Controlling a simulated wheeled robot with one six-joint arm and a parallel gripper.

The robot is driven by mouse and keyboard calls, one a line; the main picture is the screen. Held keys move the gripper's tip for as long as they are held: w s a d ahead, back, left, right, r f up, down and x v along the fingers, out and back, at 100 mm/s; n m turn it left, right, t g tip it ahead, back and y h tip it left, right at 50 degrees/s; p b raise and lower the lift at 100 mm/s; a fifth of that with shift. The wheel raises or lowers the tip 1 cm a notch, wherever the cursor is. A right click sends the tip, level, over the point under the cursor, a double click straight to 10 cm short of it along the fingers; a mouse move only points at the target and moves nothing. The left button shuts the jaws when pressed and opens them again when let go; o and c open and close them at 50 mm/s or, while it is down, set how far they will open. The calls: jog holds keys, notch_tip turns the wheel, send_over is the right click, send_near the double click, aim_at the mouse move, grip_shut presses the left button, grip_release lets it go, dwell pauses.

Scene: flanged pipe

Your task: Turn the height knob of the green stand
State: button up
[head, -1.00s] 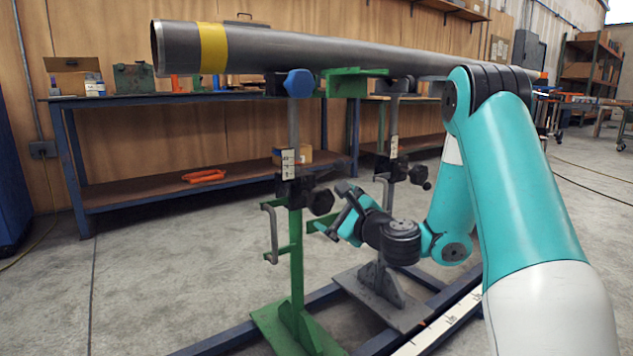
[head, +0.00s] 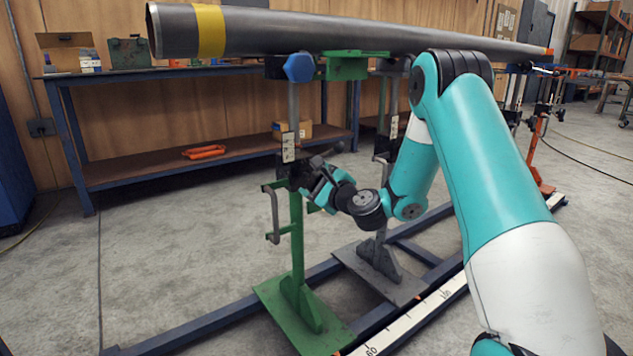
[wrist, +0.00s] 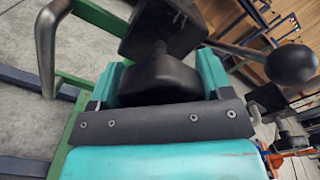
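The green stand (head: 297,235) stands upright on its green foot, under the left part of the grey pipe (head: 380,35). Its black height knob (wrist: 160,80) shows in the wrist view between the two teal fingers of my gripper (wrist: 162,85). The fingers lie along both sides of the knob, and I cannot tell whether they press on it. In the head view my gripper (head: 313,185) is at the stand's black collar, hiding most of the knob. A white scale label (head: 288,147) is just above the collar.
A black ball on a rod (wrist: 292,66) is close to the right of my gripper in the wrist view. A bent grey handle (head: 274,215) hangs at the stand's left. A grey stand (head: 380,262) is close behind my arm. Blue floor rails run below.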

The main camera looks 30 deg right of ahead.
jog(key=shift+n, duration=0.3)
jog(key=shift+c, duration=0.3)
jog(key=n+b, duration=0.1)
jog(key=n, duration=0.1)
jog(key=n+b, duration=0.1)
jog(key=n, duration=0.1)
jog(key=shift+a+f+n+b, duration=0.1)
jog(key=shift+f+n+b, duration=0.1)
jog(key=shift+n+b, duration=0.15)
jog(key=n+b, duration=0.3)
jog(key=n, duration=0.2)
jog(key=shift+f+n, duration=0.15)
jog(key=shift+n, duration=0.1)
jog(key=n+b, duration=0.4)
jog(key=n, duration=0.1)
jog(key=shift+f, duration=0.15)
jog(key=n+b, duration=0.3)
jog(key=shift+n, duration=0.4)
jog(key=shift+n+b, duration=0.9)
jog(key=shift+n, duration=0.1)
jog(key=o, duration=0.9)
